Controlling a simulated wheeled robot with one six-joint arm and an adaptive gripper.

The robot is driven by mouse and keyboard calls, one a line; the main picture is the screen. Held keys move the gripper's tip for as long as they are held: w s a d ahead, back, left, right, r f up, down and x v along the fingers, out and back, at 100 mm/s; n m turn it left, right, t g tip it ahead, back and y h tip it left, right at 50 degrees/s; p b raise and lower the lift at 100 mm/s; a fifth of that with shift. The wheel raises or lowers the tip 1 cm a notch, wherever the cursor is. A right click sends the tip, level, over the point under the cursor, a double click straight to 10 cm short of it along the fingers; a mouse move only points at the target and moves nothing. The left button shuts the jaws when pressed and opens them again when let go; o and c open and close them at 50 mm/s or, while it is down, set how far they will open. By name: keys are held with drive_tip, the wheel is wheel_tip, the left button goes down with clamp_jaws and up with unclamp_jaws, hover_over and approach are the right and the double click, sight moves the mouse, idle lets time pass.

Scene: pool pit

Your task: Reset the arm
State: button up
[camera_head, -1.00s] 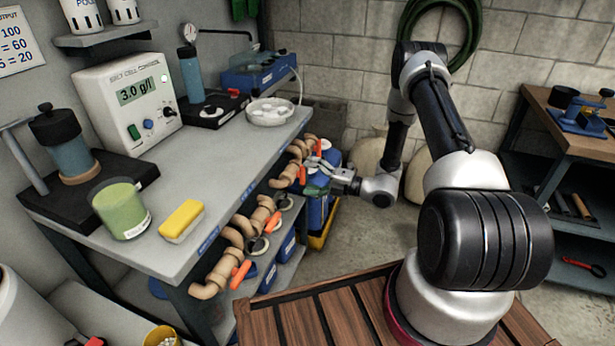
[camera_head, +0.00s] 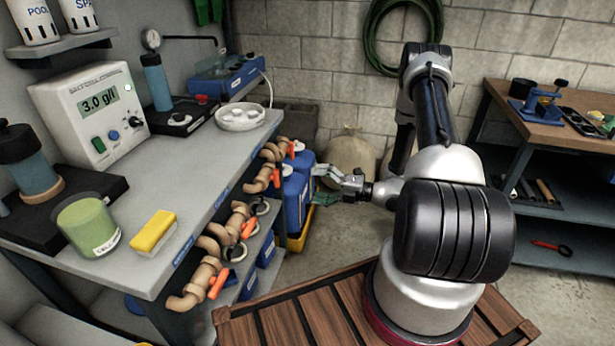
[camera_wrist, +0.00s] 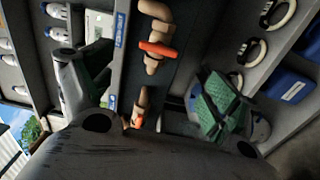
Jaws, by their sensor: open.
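My gripper (camera_head: 325,186) is at the end of my arm, in front of the blue containers and to the right of the pipe run on the bench's side. In the wrist view my gripper (camera_wrist: 155,92) has its two fingers spread wide. One grey finger is at left and one with a green pad is at right. Nothing is between them. Behind the gap the wrist view shows a tan pipe with an orange valve handle (camera_wrist: 157,49), apart from the fingers as far as I can tell.
The grey bench (camera_head: 165,200) at left holds a salt cell control box (camera_head: 92,112), a yellow sponge (camera_head: 153,232) and a green cup (camera_head: 88,225). Blue containers (camera_head: 294,200) stand below. A wooden-topped workbench (camera_head: 540,128) is at right. Floor shows between the benches.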

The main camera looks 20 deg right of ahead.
drive_tip(key=s+a+f+n+g, duration=0.2)
drive_tip(key=s+n+g, duration=0.4)
drive_tip(key=s+n, duration=0.4)
drive_tip(key=s+d+r+n+g+h, duration=0.2)
drive_tip(key=s+r+n+g, duration=0.55)
drive_tip(key=n, duration=0.45)
drive_tip(key=s+d+r+n+h, duration=0.3)
drive_tip(key=d+r+n+h, duration=0.15)
drive_tip(key=r+n, duration=0.45)
drive_tip(key=s+d+r+n+h, duration=0.35)
drive_tip(key=r+n+h, duration=0.25)
drive_tip(key=r+n, duration=0.2)
drive_tip(key=s+a+r+n+t+h, duration=0.1)
drive_tip(key=r+n+t, duration=0.1)
drive_tip(key=r, duration=0.4)
drive_tip(key=s+a+r+n+t+h, duration=0.1)
drive_tip(key=s+a+r+n+t, duration=0.1)
drive_tip(key=r+t, duration=0.3)
drive_tip(key=shift+a+r, duration=0.3)
drive_tip(key=shift+r, duration=0.55)
